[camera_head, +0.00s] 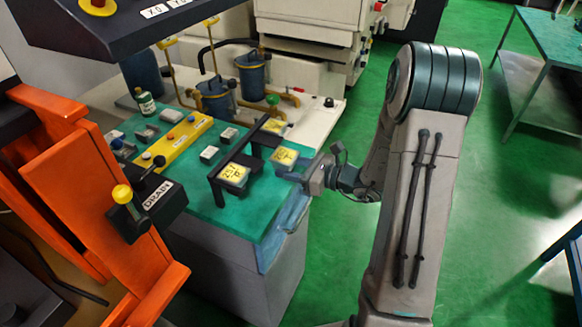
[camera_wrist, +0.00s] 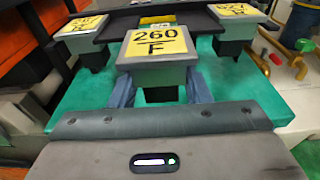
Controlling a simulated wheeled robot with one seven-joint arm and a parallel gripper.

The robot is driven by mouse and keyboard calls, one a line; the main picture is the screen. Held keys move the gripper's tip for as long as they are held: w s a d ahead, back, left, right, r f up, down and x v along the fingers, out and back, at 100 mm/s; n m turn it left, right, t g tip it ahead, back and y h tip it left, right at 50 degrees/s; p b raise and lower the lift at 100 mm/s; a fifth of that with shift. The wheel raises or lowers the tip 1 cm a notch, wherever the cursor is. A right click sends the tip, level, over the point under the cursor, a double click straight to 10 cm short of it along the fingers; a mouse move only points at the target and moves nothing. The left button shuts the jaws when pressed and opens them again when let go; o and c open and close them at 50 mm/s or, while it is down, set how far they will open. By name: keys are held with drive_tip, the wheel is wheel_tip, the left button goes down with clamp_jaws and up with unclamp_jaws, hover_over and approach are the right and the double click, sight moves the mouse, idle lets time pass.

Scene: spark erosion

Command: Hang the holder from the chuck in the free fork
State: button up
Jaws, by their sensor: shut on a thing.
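My gripper (camera_head: 303,176) is shut on a grey holder (camera_head: 284,158) with a yellow top label. In the wrist view the label on this holder (camera_wrist: 157,45) reads "260 F", and my blue fingers (camera_wrist: 161,92) grip its lower part from both sides. A black rack (camera_head: 252,136) stands just beyond it, and it also shows in the wrist view (camera_wrist: 120,27). Two other labelled holders hang at its ends, the near one (camera_head: 232,175) and the far one (camera_head: 274,127). The held holder is in front of the gap between them. It hides most of the middle fork; whether they touch is unclear.
The rack stands on a green-topped bench (camera_head: 208,205). A yellow strip (camera_head: 180,140) and small blocks lie behind it. An orange machine frame (camera_head: 90,190) is at left. Blue canisters (camera_head: 213,100) stand at the back.

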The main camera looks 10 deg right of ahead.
drive_tip(key=shift+a, duration=0.1)
drive_tip(key=shift+r+b+x, duration=0.15)
drive_tip(key=shift+b+x, duration=0.05)
drive_tip(key=shift+x, duration=0.9)
drive_tip(key=shift+r+b+x, duration=0.15)
drive_tip(key=shift+b+x, duration=0.05)
drive_tip(key=shift+x, duration=0.9)
drive_tip(key=shift+w+a, duration=0.1)
drive_tip(key=shift+r+b+x, duration=0.1)
drive_tip(key=shift+b+x, duration=0.15)
drive_tip(key=shift+x, duration=0.6)
drive_tip(key=shift+r+b+x, duration=0.15)
drive_tip(key=shift+b+x, duration=0.1)
drive_tip(key=shift+x, duration=0.55)
drive_tip(key=shift+w+a, duration=0.1)
drive_tip(key=shift+f+b, duration=0.1)
drive_tip(key=shift+b, duration=0.3)
drive_tip(key=o, duration=1.8)
drive_tip(key=shift+c, duration=0.2)
